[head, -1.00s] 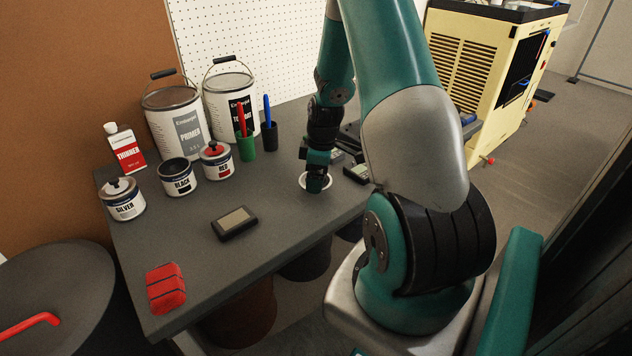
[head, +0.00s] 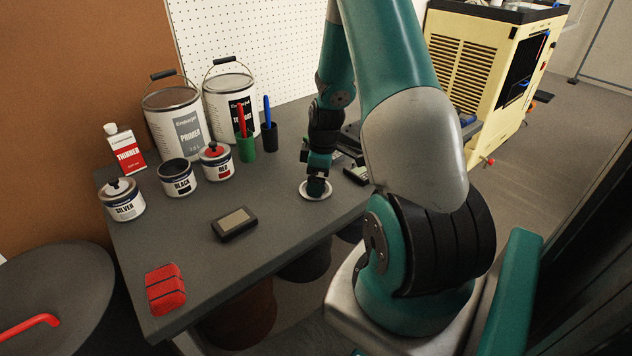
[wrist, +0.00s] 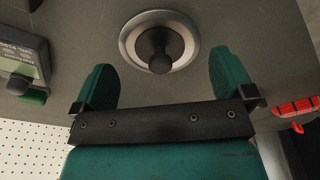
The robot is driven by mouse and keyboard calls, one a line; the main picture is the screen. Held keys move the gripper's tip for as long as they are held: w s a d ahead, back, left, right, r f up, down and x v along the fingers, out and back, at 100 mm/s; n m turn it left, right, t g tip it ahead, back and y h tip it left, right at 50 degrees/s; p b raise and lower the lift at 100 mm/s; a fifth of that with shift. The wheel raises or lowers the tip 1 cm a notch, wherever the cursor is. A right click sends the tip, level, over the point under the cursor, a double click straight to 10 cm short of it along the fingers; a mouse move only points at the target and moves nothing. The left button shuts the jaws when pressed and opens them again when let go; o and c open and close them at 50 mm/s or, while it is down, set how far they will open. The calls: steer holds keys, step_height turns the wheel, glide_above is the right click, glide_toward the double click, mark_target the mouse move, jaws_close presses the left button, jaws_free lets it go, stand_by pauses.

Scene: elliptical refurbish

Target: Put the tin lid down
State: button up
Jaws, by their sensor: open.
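The tin lid (head: 304,194) lies flat on the grey workbench toward its right side. It has a pale metal rim and a black knob. In the wrist view the lid (wrist: 128,42) shows whole, knob up, just beyond and between my fingertips. My gripper (wrist: 162,62) is open, with a gap between each finger and the knob. In the head view my gripper (head: 316,186) is right over the lid and hides part of it. The black paint tin (head: 177,181) stands without a lid, while the silver tin (head: 123,203) and red tin (head: 216,165) have knobbed lids on.
A thinner bottle (head: 125,152), primer bucket (head: 187,129) and topcoat bucket (head: 231,95) stand at the back. A dark boxed device (head: 234,225) and red block (head: 165,289) lie nearer. Bare bench lies between device and lid. A meter (wrist: 20,62) shows at the wrist view's left.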

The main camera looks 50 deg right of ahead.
step_height(320, 180, up, 10)
steer(key=s, duration=0.1)
steer(key=a+r+y, duration=0.1)
steer(key=a+r, duration=0.4)
steer(key=a, duration=0.7)
steer(key=a+r+y, duration=0.1)
steer(key=a+r, duration=0.5)
steer(key=a, duration=0.6)
steer(key=s+a+r+g+y, duration=0.1)
steer(key=s+a+r, duration=0.3)
steer(key=s+a, duration=1)
steer(key=shift+a+n+y, duration=0.3)
steer(key=shift+a+n, duration=0.05)
steer(key=shift+n, duration=0.05)
